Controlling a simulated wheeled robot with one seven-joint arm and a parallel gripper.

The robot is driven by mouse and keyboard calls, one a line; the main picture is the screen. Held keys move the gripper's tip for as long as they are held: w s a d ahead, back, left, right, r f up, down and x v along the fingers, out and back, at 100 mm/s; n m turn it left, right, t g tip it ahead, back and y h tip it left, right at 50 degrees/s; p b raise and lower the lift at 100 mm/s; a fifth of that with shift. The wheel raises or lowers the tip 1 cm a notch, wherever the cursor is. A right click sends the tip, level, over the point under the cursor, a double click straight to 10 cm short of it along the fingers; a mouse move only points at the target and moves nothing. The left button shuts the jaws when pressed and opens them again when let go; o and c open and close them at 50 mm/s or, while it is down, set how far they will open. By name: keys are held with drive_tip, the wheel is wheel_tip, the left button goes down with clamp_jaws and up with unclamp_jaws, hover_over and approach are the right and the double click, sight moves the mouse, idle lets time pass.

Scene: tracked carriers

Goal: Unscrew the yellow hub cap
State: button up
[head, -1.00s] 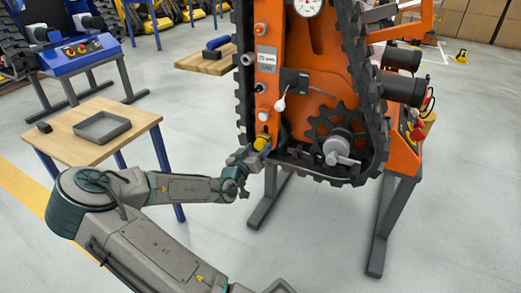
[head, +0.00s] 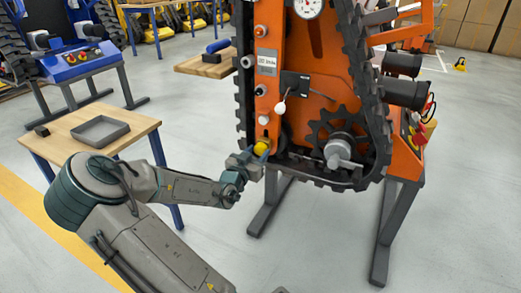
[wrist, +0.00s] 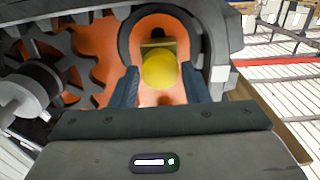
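The yellow hub cap (head: 263,147) sits low on the front of the orange carrier (head: 266,100), left of the toothed sprocket (head: 335,140). In the wrist view the cap (wrist: 159,70) looks round, with a brass-coloured block just behind it. My gripper (head: 258,158) is at the cap, reaching from the lower left. In the wrist view its two dark fingers (wrist: 160,84) stand on either side of the cap, very close to it. Thin gaps seem to show, so it looks open around the cap; contact is hard to make out.
The black track (head: 360,90) runs around the carrier, close to my gripper. A wooden table (head: 60,137) with a grey tray (head: 124,131) and a small dark block (head: 42,131) stands at left. A wooden shelf (head: 190,68) holds a blue-handled item (head: 218,46).

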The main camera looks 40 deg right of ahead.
drive_tip(key=shift+r+n+p, duration=0.3)
drive_tip(key=shift+n+p, duration=0.6)
drive_tip(key=shift+p, duration=0.25)
drive_tip(key=n+p, duration=0.2)
drive_tip(key=shift+n, duration=0.4)
drive_tip(key=shift+n+p, duration=0.9)
drive_tip(key=shift+n, duration=0.3)
drive_tip(key=shift+f+n+p, duration=0.3)
drive_tip(key=shift+n+p, duration=0.15)
drive_tip(key=shift+n, duration=0.95)
drive_tip(key=shift+r+n+p, duration=0.15)
drive_tip(key=shift+n+p, duration=0.45)
drive_tip(key=shift+n, duration=0.6)
drive_tip(key=n+p, duration=0.1)
drive_tip(key=n, duration=0.4)
drive_tip(key=shift+n, duration=1.2)
